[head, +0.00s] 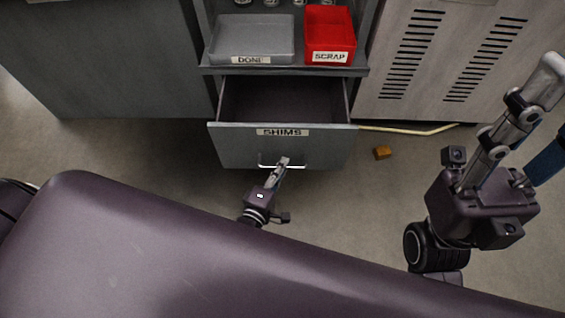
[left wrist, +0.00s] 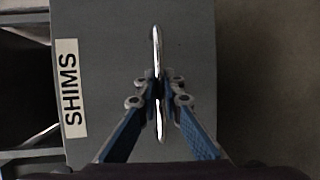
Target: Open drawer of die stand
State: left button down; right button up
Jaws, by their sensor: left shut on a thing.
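The drawer (head: 235,147) of the die stand is grey, carries a SHIMS label and stands pulled out, with its dark, empty-looking inside showing. Its front also shows in the left wrist view (left wrist: 110,90). A bright metal bar handle (head: 298,166) sits on the drawer front; it shows upright in the left wrist view (left wrist: 156,50). My left gripper (head: 282,165) is at the handle, its fingers shut around the bar in the left wrist view (left wrist: 159,100). My right gripper (head: 550,75) is raised at the right, away from the drawer; its fingertips are not clearly shown.
Above the drawer, a shelf holds a grey DONE tray (head: 215,50) and a red SCRAP bin (head: 330,22). A vented cabinet (head: 400,100) stands at the right. A small orange-brown block (head: 382,153) and a pale cable (head: 405,131) lie on the floor.

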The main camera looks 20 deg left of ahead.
pick_arm(q)
jog(key=c, duration=2)
grip_release()
jog(key=shift+c, duration=0.2)
jog(key=shift+r, duration=0.1)
